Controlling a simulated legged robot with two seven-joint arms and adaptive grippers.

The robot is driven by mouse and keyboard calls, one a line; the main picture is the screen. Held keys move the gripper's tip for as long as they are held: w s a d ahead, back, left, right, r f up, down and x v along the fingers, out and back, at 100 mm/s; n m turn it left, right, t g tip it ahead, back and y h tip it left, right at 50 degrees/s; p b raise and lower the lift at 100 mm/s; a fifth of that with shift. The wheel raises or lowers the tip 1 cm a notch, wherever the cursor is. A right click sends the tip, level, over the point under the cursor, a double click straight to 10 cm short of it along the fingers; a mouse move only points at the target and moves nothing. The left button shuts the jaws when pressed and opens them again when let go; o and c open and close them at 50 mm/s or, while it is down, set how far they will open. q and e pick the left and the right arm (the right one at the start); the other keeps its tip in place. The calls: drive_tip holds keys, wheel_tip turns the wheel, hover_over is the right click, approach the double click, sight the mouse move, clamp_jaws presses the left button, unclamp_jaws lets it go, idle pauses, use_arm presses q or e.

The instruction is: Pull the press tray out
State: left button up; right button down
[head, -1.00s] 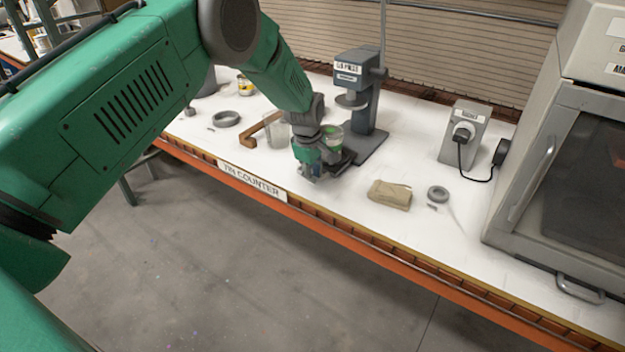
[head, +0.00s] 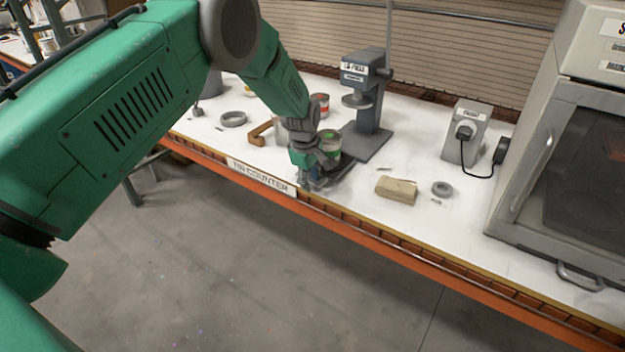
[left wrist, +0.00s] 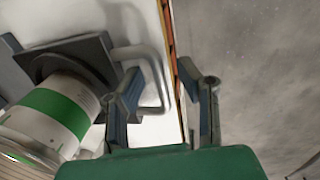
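The press (head: 366,105) is a grey stand on the counter. Its dark tray (head: 345,163) sticks out at the front left of the press base and carries a can (head: 331,143) with a green band. In the left wrist view the tray (left wrist: 98,48) has a grey U-shaped handle (left wrist: 161,75), and the can (left wrist: 52,112) lies at the left. My left gripper (head: 316,181) is at the tray's front, over the counter edge. In the wrist view its fingers (left wrist: 166,98) are apart, one on each side of the handle's outer bar, with gaps showing. My right gripper is out of view.
A tan block (head: 397,190) and a grey ring (head: 442,188) lie right of the press. A socket box (head: 465,132) and an oven-like cabinet (head: 570,165) stand further right. The counter's front edge is close.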

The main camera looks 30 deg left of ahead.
use_arm(q)
drive_tip(key=shift+r, duration=0.25)
wheel_tip(320, 180, up, 11)
drive_tip(key=s, duration=0.2)
drive_tip(key=shift+a, duration=0.15)
idle(0.4)
